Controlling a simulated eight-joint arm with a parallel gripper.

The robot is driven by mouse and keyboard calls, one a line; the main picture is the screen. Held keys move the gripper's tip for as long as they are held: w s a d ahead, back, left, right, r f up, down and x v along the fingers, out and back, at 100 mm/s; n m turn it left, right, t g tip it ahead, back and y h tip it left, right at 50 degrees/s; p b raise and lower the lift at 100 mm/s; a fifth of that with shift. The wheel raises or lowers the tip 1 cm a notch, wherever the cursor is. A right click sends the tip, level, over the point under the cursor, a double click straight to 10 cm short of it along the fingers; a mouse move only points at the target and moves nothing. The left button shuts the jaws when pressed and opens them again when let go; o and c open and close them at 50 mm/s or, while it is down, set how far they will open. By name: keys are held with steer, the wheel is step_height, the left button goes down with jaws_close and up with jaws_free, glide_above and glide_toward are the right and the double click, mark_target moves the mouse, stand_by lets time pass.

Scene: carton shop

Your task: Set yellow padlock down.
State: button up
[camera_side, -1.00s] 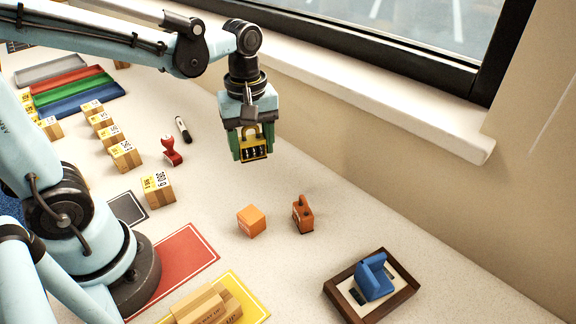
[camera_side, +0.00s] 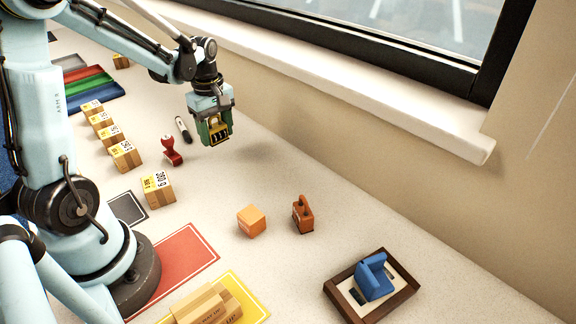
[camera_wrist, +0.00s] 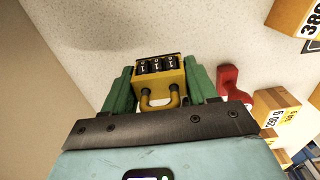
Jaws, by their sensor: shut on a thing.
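The yellow padlock (camera_side: 219,134) hangs in my gripper (camera_side: 215,130) in the side view, body down, with black number dials on its face. In the wrist view the padlock (camera_wrist: 159,73) sits between the two green fingers of my gripper (camera_wrist: 160,88), its shackle towards the palm. The gripper is shut on it. The padlock appears held above the white table (camera_side: 290,180), with a faint shadow on the table to its right; the exact height is hard to tell.
Several cartons (camera_side: 158,190) stand farther left. Table right of the gripper is clear.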

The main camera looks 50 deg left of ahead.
mark_target(219, 154)
steer(key=shift+a+f, duration=0.4)
steer(key=shift+a, duration=0.05)
steer(key=shift+f, duration=1.85)
steer(key=shift+f, duration=0.15)
steer(key=o, duration=1.3)
step_height(219, 154, up, 12)
steer(key=shift+d+r, duration=0.1)
steer(key=shift+d, duration=0.05)
steer(key=s+d+m+t, duration=0.2)
steer(key=d+m+t, duration=0.1)
steer(key=d+m, duration=0.5)
steer(key=s+d+r+m+t, duration=0.1)
steer(key=d+m+t, duration=0.3)
steer(key=d+m, duration=0.5)
steer(key=shift+s+r+m, duration=0.25)
steer(key=shift+s+m, duration=0.25)
